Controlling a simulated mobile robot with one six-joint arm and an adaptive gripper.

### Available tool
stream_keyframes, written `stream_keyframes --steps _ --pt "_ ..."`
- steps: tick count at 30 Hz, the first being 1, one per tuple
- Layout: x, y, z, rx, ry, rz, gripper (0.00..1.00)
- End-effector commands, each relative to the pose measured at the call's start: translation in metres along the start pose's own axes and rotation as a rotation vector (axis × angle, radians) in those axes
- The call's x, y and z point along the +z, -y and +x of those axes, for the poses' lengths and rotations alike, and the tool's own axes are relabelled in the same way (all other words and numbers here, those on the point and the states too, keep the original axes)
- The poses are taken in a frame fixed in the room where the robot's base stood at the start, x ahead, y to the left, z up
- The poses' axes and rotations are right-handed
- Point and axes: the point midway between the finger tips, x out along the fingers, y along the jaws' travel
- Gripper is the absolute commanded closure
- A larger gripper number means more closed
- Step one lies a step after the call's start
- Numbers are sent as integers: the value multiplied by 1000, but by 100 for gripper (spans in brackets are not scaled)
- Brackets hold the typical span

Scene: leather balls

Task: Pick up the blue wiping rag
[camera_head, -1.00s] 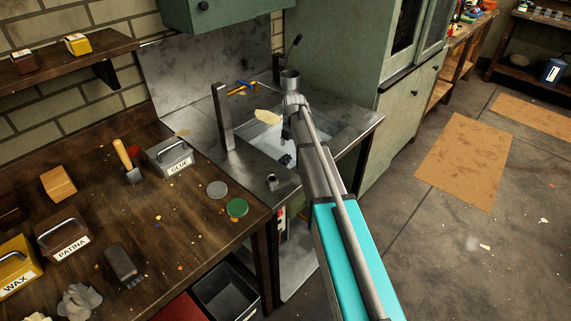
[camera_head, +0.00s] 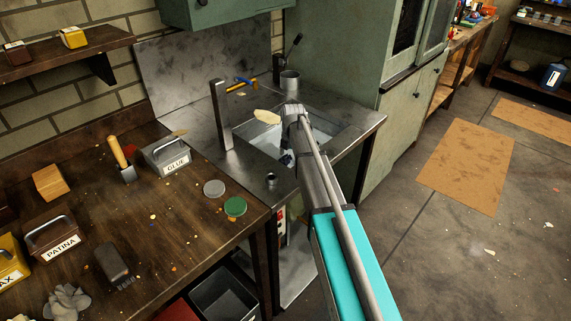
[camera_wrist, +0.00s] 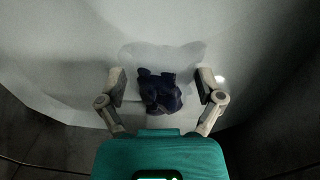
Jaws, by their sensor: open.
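The blue wiping rag (camera_wrist: 160,92) is a dark, crumpled bundle on a pale surface in the wrist view. It lies between the two fingers of my gripper (camera_wrist: 161,90), which is open, with one finger on each side and a gap to both. In the head view my arm reaches over the sink (camera_head: 325,133). A small dark bit of the rag (camera_head: 287,159) shows in the basin beside the arm. Most of the rag and the fingertips are hidden there by my arm.
A metal post (camera_head: 221,115) stands at the sink's left edge. A yellowish piece (camera_head: 267,117) lies on the far rim, near a metal cup (camera_head: 290,81). A wooden bench (camera_head: 165,225) with tins and tools adjoins on the left. Floor on the right is mostly clear.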

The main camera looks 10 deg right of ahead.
Motion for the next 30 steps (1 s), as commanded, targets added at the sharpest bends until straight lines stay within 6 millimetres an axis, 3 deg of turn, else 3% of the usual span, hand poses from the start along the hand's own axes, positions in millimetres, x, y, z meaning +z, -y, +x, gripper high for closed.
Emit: stream_keyframes --steps 9,22,23,30 --pt "0 0 0 0 0 0 16" --pt "0 0 0 0 0 1 96" --pt "0 0 0 0 0 1 100" --pt "0 1 0 0 0 1 100"
